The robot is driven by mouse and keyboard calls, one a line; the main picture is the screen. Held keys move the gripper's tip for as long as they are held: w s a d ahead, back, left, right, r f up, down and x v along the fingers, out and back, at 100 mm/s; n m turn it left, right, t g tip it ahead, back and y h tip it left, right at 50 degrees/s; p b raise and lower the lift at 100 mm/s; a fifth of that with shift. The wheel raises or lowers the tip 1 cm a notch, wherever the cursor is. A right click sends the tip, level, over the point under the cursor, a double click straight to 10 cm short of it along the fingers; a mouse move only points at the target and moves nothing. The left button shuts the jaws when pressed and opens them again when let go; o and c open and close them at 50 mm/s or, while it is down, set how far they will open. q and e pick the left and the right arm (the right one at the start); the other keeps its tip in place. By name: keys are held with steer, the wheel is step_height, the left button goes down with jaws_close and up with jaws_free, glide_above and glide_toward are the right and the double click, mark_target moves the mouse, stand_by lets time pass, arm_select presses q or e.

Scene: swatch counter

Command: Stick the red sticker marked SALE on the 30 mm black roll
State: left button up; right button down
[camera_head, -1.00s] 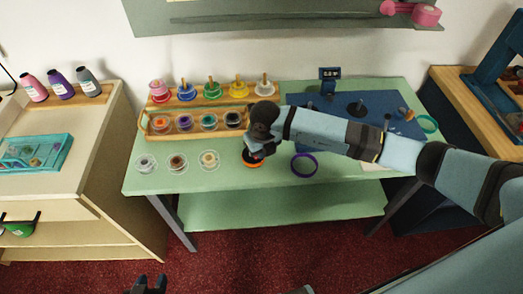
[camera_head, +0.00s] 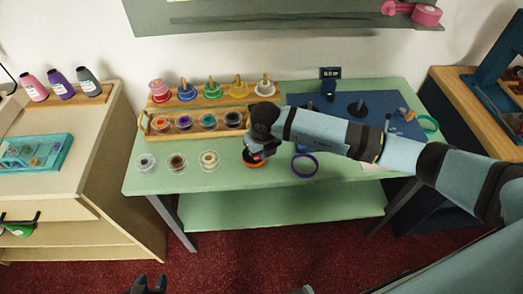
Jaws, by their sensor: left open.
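My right gripper (camera_head: 262,151) points down over an orange-rimmed dark roll (camera_head: 250,163) at the front middle of the green counter. A small red patch (camera_head: 257,156) shows at its fingertips; it is too small to read, and I cannot tell whether it is held or lies on the roll. I cannot make out the jaw gap. A roll with a black core (camera_head: 233,119) stands at the right end of the wooden rack; its width cannot be read. My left gripper (camera_head: 150,284) is open and empty at the bottom edge, away from the counter.
The wooden rack (camera_head: 193,132) holds several coloured rolls. Three clear spools, one of them pale (camera_head: 209,159), stand at the front left. A purple ring (camera_head: 304,165) lies right of my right gripper.

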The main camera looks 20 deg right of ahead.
steer(key=shift+f, duration=0.35)
stand_by(1.3)
steer(key=c, duration=1.3)
jaws_free()
steer(key=shift+r, duration=0.1)
steer(key=shift+r+p, duration=1.95)
steer(key=shift+r, duration=1.5)
